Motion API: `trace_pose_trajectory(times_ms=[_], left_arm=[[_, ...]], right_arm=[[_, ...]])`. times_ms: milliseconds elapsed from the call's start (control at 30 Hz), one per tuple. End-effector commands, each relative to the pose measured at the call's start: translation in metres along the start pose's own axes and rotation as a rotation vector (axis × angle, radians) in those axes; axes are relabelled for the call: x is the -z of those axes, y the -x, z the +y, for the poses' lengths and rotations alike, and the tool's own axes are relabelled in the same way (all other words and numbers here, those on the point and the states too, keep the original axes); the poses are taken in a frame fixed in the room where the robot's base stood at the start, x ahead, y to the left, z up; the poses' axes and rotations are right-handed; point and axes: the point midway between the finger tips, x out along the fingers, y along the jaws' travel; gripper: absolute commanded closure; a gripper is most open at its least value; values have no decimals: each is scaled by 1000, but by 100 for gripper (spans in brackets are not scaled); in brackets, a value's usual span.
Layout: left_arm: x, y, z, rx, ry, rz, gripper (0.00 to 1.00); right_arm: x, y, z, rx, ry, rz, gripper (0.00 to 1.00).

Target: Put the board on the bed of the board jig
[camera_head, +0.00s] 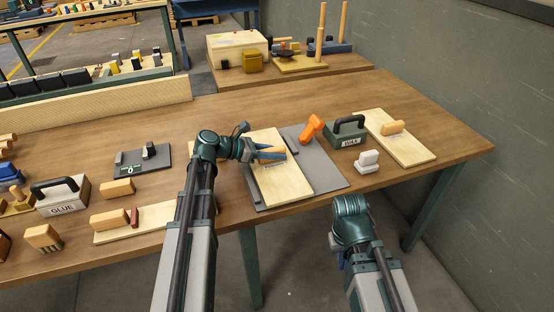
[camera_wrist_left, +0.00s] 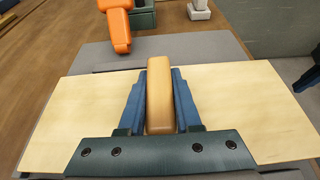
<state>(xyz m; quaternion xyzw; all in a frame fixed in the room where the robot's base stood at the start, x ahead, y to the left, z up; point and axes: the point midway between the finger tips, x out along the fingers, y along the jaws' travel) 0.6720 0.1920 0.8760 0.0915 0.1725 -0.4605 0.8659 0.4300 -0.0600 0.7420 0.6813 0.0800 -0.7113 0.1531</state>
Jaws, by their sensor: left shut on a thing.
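A light wooden board (camera_head: 285,184) with a rounded wooden handle is in my left gripper (camera_head: 271,154). The blue fingers are shut on both sides of the handle, clear in the left wrist view (camera_wrist_left: 160,100). The board (camera_wrist_left: 236,90) lies over a flat grey plate (camera_head: 324,174), which looks like the bed of the board jig. The plate shows past the board on the right and along its left edge. I cannot tell whether the board touches the plate or is slightly above it. My right arm is low at the right; its fingers do not show.
An orange handle-like piece (camera_head: 311,128) stands at the plate's far side. Right of it are a WAX box (camera_head: 347,132), a white block (camera_head: 367,161) and another board (camera_head: 416,149). Left are a dark fixture (camera_head: 150,166), a GLUE box (camera_head: 62,201) and a board (camera_head: 158,218).

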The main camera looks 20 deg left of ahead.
Motion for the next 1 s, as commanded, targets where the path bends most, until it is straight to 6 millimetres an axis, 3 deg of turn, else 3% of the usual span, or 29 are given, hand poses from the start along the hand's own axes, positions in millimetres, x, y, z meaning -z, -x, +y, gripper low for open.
trace_pose_trajectory(times_ms=[33,433,467,600,1000], left_arm=[[7,-2,0,-1,1,-2,100],[9,-2,0,-1,1,-2,100],[9,-2,0,-1,0,0,66],[8,-2,0,-1,0,0,41],[3,1,0,-1,1,0,38]], right_arm=[[0,-8,-1,0,0,0,100],[0,-9,-1,0,0,0,100],[0,-9,-1,0,0,0,100],[0,-8,-1,0,0,0,100],[0,-2,0,0,0,0,100]])
